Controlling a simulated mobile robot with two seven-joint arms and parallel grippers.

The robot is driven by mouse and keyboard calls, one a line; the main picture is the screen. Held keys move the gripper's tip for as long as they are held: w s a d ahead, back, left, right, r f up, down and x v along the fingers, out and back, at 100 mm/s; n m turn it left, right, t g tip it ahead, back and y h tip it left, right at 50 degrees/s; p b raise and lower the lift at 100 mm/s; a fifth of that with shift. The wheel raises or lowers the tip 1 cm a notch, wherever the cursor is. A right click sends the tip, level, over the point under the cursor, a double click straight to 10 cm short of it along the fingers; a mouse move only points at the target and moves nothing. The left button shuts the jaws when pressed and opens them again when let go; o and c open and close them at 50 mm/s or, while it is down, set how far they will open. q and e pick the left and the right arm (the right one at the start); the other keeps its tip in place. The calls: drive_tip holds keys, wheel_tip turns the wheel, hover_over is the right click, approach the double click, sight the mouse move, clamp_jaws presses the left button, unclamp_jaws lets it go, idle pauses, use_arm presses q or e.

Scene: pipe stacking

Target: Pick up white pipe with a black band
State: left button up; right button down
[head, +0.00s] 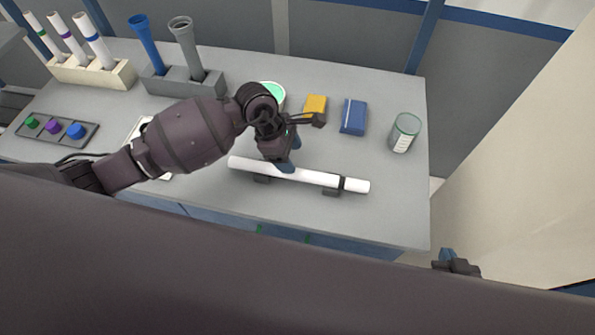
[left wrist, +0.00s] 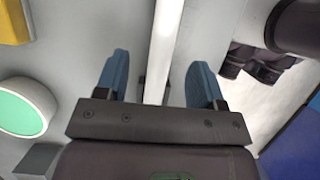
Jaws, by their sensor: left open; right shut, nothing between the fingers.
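The white pipe (head: 312,177) with a black band (head: 341,184) near its right end lies on two small dark supports near the front of the grey table. My left gripper (head: 291,156) is right over the pipe, left of its middle, and hides a little of it. In the left wrist view the pipe (left wrist: 163,45) runs between the two blue fingers of the open left gripper (left wrist: 160,72), with gaps on both sides. My right gripper (head: 456,263) is shut and empty, low at the right, off the table.
A holder (head: 92,72) with several banded white tubes and a grey rack (head: 183,84) with a blue and a grey pipe stand at the back left. A yellow block (head: 315,104), a blue box (head: 354,117) and a clear jar (head: 404,132) stand behind the pipe. The table's front right is clear.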

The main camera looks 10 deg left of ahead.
sight(297, 174)
use_arm(q)
drive_tip(key=shift+s+a+p+x, duration=0.15)
drive_tip(key=shift+p+x, duration=0.1)
drive_tip(key=shift+x, duration=1.4)
drive_tip(key=shift+s+a+p+x, duration=0.15)
drive_tip(key=shift+p+x, duration=0.05)
drive_tip(key=shift+x, duration=1.45)
drive_tip(key=shift+f, duration=0.15)
drive_tip(key=c, duration=1)
drive_tip(key=shift+c, duration=0.2)
